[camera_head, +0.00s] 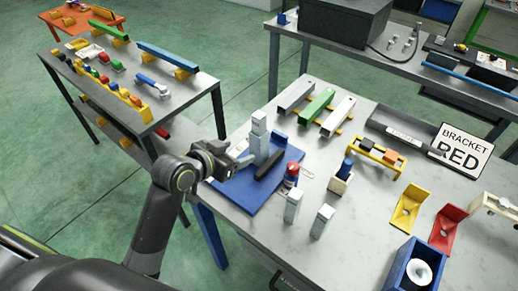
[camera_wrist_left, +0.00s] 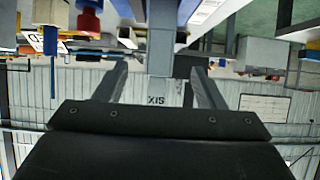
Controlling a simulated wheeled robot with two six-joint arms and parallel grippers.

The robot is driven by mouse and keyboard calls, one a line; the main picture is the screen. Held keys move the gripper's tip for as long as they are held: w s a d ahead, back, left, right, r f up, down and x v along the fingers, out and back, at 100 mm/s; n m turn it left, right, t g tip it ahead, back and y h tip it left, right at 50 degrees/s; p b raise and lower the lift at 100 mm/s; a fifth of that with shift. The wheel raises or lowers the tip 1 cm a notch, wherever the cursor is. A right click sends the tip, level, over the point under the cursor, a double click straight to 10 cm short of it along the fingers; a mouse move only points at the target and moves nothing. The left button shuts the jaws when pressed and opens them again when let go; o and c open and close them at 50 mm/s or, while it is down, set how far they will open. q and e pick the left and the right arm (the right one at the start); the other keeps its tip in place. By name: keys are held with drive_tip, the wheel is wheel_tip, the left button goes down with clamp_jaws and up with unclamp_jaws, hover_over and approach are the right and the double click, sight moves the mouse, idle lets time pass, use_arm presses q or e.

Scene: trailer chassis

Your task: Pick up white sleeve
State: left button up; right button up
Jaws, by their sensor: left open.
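A pale upright column of stacked blocks (camera_head: 258,135) stands on a blue base plate (camera_head: 240,190) at the near left of the grey table; its light upper block may be the white sleeve. My left gripper (camera_head: 240,158) is open just left of the column, at about its lower height. In the left wrist view, the gripper (camera_wrist_left: 158,82) shows two spread fingers, with the pale column (camera_wrist_left: 161,45) lined up between them; I cannot tell if they touch it. My right gripper is not in view.
A black bar (camera_head: 269,164) lies beside the column on the blue plate. A red-and-blue piece (camera_head: 291,173) stands to its right. White, green and grey bars (camera_head: 316,106) lie behind. A blue box (camera_head: 408,268) stands at the near right. A second table (camera_head: 180,100) is at left.

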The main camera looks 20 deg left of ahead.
sight(254, 145)
use_arm(q)
drive_tip(key=x, duration=0.6)
drive_tip(key=shift+w+d+p, duration=0.1)
drive_tip(key=shift+w+p, duration=0.1)
drive_tip(key=shift+p, duration=0.2)
drive_tip(key=shift+p+x, duration=0.85)
drive_tip(key=shift+x, duration=1.35)
drive_tip(key=shift+w+d+f, duration=0.1)
drive_tip(key=shift+w+f, duration=0.15)
drive_tip(key=shift+w, duration=0.15)
drive_tip(key=shift+r, duration=0.1)
drive_tip(key=c, duration=1.2)
